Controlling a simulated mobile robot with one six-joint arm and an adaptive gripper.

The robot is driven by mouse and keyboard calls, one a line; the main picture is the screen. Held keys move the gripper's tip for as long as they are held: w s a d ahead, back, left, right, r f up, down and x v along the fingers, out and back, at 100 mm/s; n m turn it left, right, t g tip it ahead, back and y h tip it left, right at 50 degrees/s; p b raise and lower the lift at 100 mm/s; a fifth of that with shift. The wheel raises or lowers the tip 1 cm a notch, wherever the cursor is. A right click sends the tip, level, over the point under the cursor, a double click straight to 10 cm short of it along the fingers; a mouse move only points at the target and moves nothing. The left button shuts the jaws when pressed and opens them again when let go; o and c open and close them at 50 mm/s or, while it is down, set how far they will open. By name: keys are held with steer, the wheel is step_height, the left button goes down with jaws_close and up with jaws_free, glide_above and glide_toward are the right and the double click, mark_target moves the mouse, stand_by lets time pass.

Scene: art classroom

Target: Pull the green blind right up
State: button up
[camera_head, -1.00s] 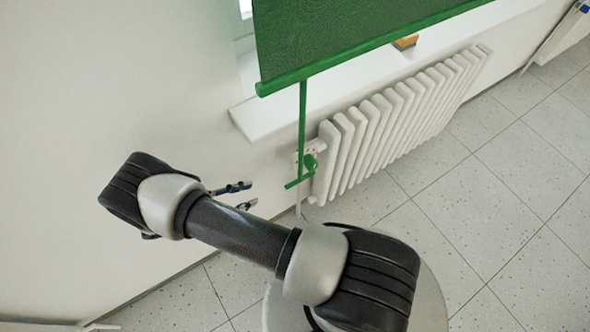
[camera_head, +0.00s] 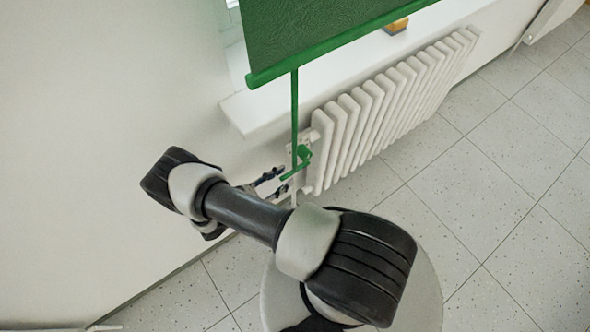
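The green blind (camera_head: 310,28) hangs over the window at the top, its bottom bar (camera_head: 330,45) above the sill. A green pull rod (camera_head: 295,115) hangs down from the bar and ends in a short green crosspiece (camera_head: 296,168) beside the radiator. My gripper (camera_head: 283,180) is just left of the crosspiece, with its two fingers apart and pointing right toward it. The fingertips are close to the crosspiece; I cannot tell whether they touch it. My arm hides part of the gripper.
A white radiator (camera_head: 395,105) stands right of the pull rod, under the white window sill (camera_head: 245,112). A small orange object (camera_head: 396,26) lies on the sill. The wall is close on the left. The tiled floor (camera_head: 490,200) at the right is clear.

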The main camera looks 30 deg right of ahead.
mark_target(293, 173)
steer(key=shift+w+d, duration=0.1)
steer(key=shift+d, duration=2.7)
steer(key=shift+c, duration=0.4)
jaws_close()
